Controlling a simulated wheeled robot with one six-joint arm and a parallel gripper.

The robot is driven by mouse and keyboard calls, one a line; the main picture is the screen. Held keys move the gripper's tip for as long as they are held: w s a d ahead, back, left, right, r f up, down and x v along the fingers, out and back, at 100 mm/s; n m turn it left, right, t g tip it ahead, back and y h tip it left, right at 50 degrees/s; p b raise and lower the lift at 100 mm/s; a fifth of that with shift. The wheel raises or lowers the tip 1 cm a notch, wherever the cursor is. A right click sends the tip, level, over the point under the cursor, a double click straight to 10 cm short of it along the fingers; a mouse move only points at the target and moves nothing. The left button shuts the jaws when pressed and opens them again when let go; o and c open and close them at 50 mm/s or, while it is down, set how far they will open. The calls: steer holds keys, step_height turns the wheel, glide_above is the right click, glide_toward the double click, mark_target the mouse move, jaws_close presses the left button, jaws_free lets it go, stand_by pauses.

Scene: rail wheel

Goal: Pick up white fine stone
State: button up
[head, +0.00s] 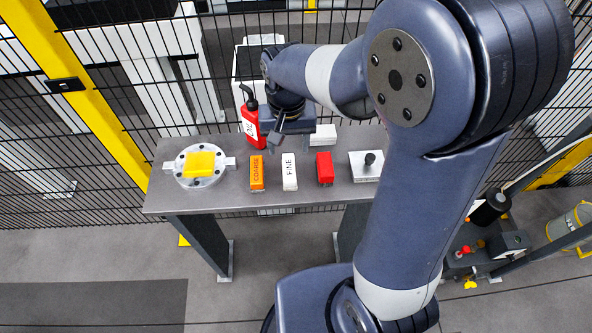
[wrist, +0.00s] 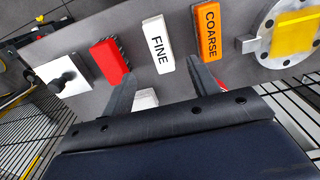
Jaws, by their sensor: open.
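The white fine stone (head: 289,172), a slim block marked FINE, lies on the grey table between the orange coarse stone (head: 257,173) and a red block (head: 324,168). In the wrist view the white fine stone (wrist: 158,44) is beyond the fingertips, upper centre. My gripper (head: 275,142) is over the back part of the table, behind the stone in the head view. In the wrist view my gripper (wrist: 162,82) shows two dark fingers spread apart, with nothing between them at the tips. The fingers are apart from the stone.
The grey table (head: 220,200) also holds a round metal fixture (head: 183,178) with a yellow pad (head: 199,164), a red bottle (head: 250,118), a white block (head: 323,134) and a metal plate with a black knob (head: 369,158). A wire fence stands behind.

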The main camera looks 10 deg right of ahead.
mark_target(289, 167)
step_height(289, 167, down, 9)
steer(key=shift+f+p, duration=0.15)
steer(key=shift+p, duration=0.3)
steer(key=shift+c, duration=0.3)
steer(key=c, duration=1.1)
steer(key=shift+c, duration=0.2)
step_height(289, 167, up, 10)
steer(key=shift+r, duration=0.1)
